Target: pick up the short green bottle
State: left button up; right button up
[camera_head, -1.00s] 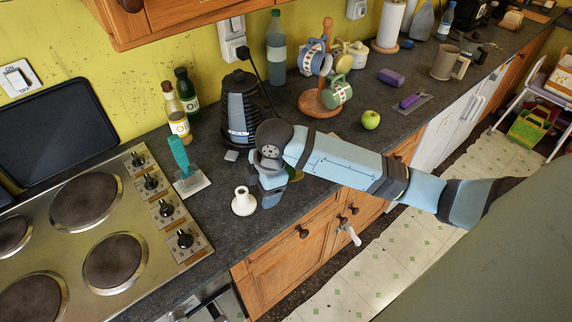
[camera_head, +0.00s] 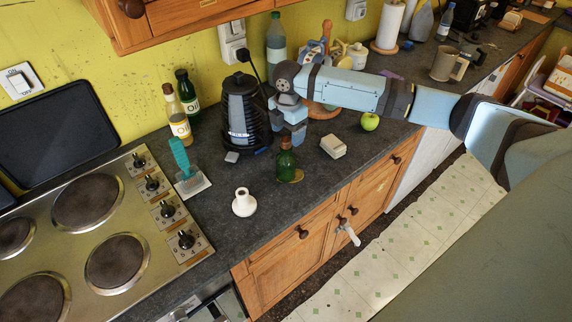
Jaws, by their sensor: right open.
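The short green bottle (camera_head: 286,163) stands upright on the dark worktop, near the front edge and above the wooden cupboards. A small yellowish thing (camera_head: 297,177) shows at its base. My right gripper (camera_head: 289,130) comes in from the right and is open and empty. In the picture it is just above and behind the bottle's neck; I cannot tell the exact gap. My left gripper is not in view.
A black kettle (camera_head: 243,112) is behind left. Taller oil bottles (camera_head: 187,92) stand by the wall. A green apple (camera_head: 369,121) lies to the right.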

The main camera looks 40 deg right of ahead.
aim_at(286, 148)
jog(key=f, duration=0.2)
jog(key=f+p, duration=0.1)
jog(key=f, duration=0.2)
jog(key=shift+w+a+f+p, duration=0.1)
jog(key=shift+a+f+p, duration=0.15)
jog(key=shift+f+p, duration=0.1)
jog(key=shift+f, duration=0.35)
jog(key=shift+c, duration=0.2)
jog(key=c, duration=1.1)
grip_shut()
jog(key=shift+r, duration=0.1)
